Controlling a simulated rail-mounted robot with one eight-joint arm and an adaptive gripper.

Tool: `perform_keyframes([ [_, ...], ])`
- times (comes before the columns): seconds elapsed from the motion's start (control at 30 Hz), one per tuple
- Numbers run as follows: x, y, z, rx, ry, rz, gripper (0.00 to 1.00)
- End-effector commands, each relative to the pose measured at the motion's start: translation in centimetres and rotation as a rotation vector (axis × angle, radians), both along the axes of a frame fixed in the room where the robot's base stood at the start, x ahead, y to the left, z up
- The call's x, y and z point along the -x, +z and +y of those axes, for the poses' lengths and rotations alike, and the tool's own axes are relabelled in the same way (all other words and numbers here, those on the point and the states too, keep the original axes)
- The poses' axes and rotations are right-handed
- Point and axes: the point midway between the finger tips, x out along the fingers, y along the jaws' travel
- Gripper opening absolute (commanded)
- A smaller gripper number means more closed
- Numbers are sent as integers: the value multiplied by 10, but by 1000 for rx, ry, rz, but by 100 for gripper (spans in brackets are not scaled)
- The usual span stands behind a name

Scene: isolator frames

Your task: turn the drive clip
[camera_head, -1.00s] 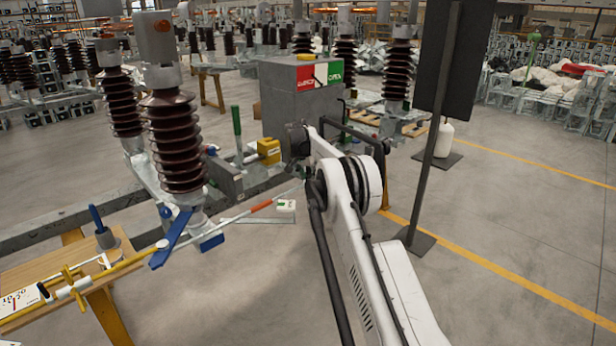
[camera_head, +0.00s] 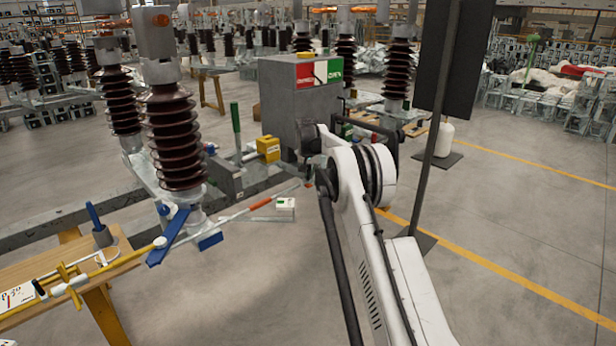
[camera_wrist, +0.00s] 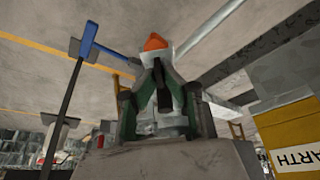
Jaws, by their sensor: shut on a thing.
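In the wrist view my gripper (camera_wrist: 160,85) has dark green fingers drawn in around a pale grey piece with an orange tip (camera_wrist: 155,42), which I take to be the drive clip. The fingers hide much of it, and how far it is turned cannot be told. In the head view my gripper (camera_head: 308,168) is small and dark, low at the front of the grey drive cabinet (camera_head: 288,105), and partly hidden by my white arm.
A yellow block (camera_head: 268,149) and a green upright handle (camera_head: 236,130) stand left of the cabinet. A rod with an orange section (camera_head: 260,203) runs below. Brown insulators (camera_head: 175,140) stand at left. A dark panel on a post (camera_head: 452,75) is at right.

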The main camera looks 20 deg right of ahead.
Motion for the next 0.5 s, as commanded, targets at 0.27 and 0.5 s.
perform_keyframes([
  [0.27, 0, 0, 0, 1, 20, 0, 0],
  [0.5, 0, 0, 0, 0, 19, 0, 24],
])
